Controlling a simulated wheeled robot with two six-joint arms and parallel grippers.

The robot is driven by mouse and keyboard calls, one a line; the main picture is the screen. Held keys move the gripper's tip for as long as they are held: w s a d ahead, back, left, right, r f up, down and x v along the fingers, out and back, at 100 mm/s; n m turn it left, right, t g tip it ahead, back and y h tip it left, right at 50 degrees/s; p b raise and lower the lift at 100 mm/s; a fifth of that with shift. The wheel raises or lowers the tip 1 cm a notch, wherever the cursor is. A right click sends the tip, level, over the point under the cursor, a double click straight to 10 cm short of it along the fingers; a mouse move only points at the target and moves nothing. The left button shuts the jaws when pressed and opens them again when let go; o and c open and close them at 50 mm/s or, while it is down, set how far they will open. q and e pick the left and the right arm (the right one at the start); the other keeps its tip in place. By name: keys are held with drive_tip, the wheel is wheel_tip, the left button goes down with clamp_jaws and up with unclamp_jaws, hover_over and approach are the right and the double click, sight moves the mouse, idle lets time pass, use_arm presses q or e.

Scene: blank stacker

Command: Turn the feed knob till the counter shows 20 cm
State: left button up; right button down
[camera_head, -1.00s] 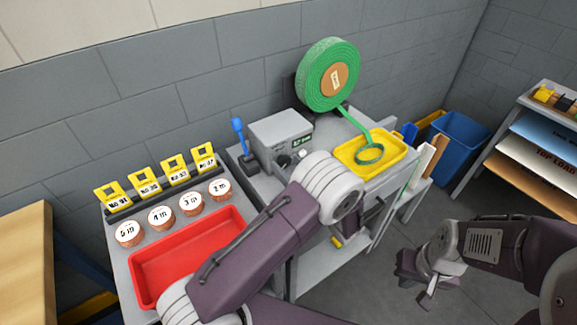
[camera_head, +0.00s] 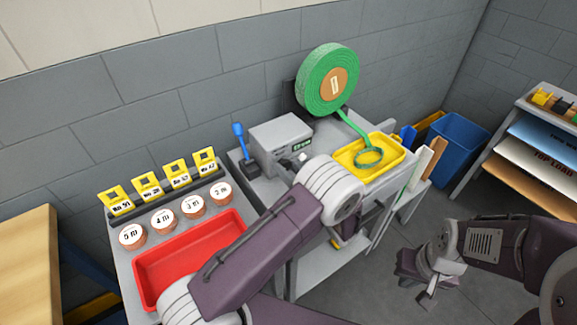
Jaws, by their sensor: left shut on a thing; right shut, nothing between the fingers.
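The grey feed box (camera_head: 280,140) stands on the bench, with a small dark counter (camera_head: 302,145) showing green digits too small to read. My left arm reaches across the bench to its front. My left gripper (camera_head: 299,158) is mostly hidden behind my own wrist; only a pale tip shows at the box front. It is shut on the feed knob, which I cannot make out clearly. A green strap roll (camera_head: 328,80) stands behind, its strap running down into a yellow tray (camera_head: 392,164) and ending in a coil. My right gripper (camera_head: 428,290) is shut and empty over the floor.
A blue-handled lever (camera_head: 239,140) stands left of the box. A red tray (camera_head: 155,260), several round labelled blocks and yellow number tags are at left. A blue bin (camera_head: 459,145) and a shelf rack (camera_head: 545,155) stand at right. Open floor lies between.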

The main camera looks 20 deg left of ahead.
use_arm(q)
drive_tip(key=m+p, duration=0.2)
drive_tip(key=shift+r+m, duration=0.2)
drive_tip(key=shift+m, duration=0.2)
drive_tip(key=m+p, duration=0.2)
drive_tip(key=m, duration=0.1)
drive_tip(key=shift+f+m+p, duration=0.1)
drive_tip(key=shift+m+p, duration=0.2)
drive_tip(key=shift+p, duration=0.1)
drive_tip(key=m+p, duration=0.1)
drive_tip(key=m, duration=0.1)
drive_tip(key=shift+f+m, duration=0.1)
drive_tip(key=shift+m, duration=0.2)
drive_tip(key=shift+f+m+p, duration=0.15)
drive_tip(key=shift+m+p, duration=0.5)
drive_tip(key=shift+m, duration=1.15)
drive_tip(key=o, duration=1.4)
drive_tip(key=shift+d, duration=0.15)
